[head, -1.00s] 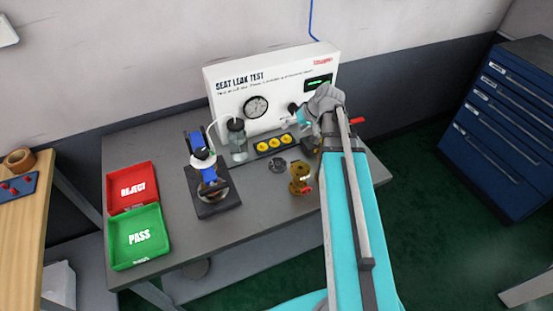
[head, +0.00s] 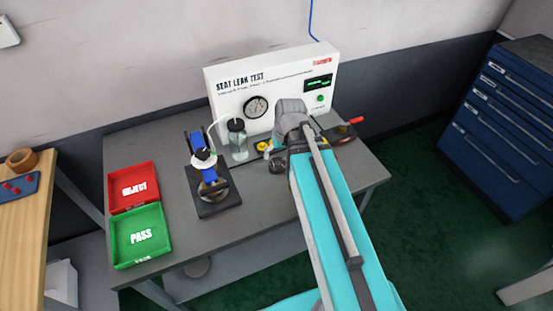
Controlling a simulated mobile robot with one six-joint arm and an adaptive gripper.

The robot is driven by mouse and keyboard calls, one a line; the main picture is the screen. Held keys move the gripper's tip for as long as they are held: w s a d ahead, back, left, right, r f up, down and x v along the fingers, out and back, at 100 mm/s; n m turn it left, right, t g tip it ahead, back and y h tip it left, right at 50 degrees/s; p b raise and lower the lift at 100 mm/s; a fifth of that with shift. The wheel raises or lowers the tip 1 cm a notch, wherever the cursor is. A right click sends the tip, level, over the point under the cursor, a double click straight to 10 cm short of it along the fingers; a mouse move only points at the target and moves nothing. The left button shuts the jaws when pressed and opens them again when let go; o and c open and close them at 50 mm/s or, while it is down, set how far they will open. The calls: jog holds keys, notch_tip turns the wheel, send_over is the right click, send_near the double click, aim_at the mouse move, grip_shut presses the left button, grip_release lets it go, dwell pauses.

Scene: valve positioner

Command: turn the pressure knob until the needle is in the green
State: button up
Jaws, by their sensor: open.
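The white seat leak test panel (head: 232,105) stands at the back of the grey bench. Its round gauge (head: 256,107) has a white face and a dark needle. The needle's place against any green band is too small to read. The pressure knob is not visible, and my grey wrist covers the panel area right of the gauge. My gripper (head: 272,157) is open, low in front of the panel beside a yellow piece. Its fingers are mostly hidden by my arm, and I see nothing held in it.
A blue clamp fixture (head: 205,160) and a clear jar (head: 238,140) stand left of my arm. A red reject tray (head: 115,203) and a green pass tray (head: 118,255) lie at the bench's left. A red-handled item (head: 348,124) is at the right. The bench front is clear.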

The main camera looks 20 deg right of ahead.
jog(key=shift+s+a+g+h, duration=0.15)
jog(key=shift+s+a+h, duration=0.15)
jog(key=shift+s, duration=0.3)
jog(key=shift+s+a+g+h, duration=0.2)
jog(key=shift+s+a, duration=0.1)
jog(key=shift+s, duration=0.25)
jog(key=shift+s+a+h, duration=0.4)
jog(key=shift+s, duration=0.4)
